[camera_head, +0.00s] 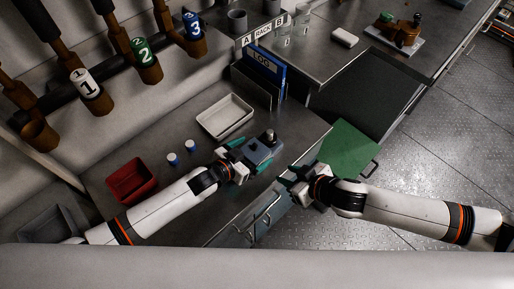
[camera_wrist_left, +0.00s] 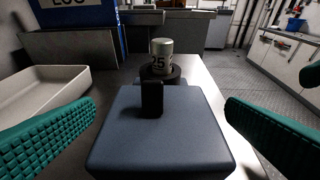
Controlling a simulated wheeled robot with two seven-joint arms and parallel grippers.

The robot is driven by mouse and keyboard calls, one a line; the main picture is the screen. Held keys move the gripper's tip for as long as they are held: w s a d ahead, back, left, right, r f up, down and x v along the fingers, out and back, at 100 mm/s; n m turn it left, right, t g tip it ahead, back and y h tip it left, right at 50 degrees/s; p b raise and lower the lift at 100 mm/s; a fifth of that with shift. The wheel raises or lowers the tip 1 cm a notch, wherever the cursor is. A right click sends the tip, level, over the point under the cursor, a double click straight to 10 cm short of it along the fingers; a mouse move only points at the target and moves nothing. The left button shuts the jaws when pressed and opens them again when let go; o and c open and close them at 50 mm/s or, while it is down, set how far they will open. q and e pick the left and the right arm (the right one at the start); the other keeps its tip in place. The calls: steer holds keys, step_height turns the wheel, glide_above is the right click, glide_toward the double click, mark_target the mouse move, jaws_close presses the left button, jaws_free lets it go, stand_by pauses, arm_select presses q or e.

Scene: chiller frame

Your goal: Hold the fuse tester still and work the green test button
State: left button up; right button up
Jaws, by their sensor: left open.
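The fuse tester (camera_head: 264,149) is a blue-grey box on the steel bench, with a small cylinder on its far end. In the left wrist view the box (camera_wrist_left: 160,143) carries a black upright piece (camera_wrist_left: 152,98) and a pale cylinder marked 25 (camera_wrist_left: 162,53) in a dark round holder. I cannot make out a green button in either view. My left gripper (camera_head: 248,154) is open, its teal fingers on either side of the box, with gaps visible in the wrist view. My right gripper (camera_head: 287,179) is off the bench's front edge, apart from the tester; its jaws are unclear.
A cream tray (camera_head: 205,128) lies behind the tester, near a blue LOG binder (camera_head: 267,68). Two small blue-and-white pots (camera_head: 173,158) and a red bin (camera_head: 150,182) stand left. A green panel (camera_head: 365,133) is to the right, beyond the bench edge.

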arm_select(q)
steer(key=shift+x, duration=1.6)
steer(key=c, duration=1.1)
steer(key=shift+c, duration=0.5)
arm_select(e)
jaws_close()
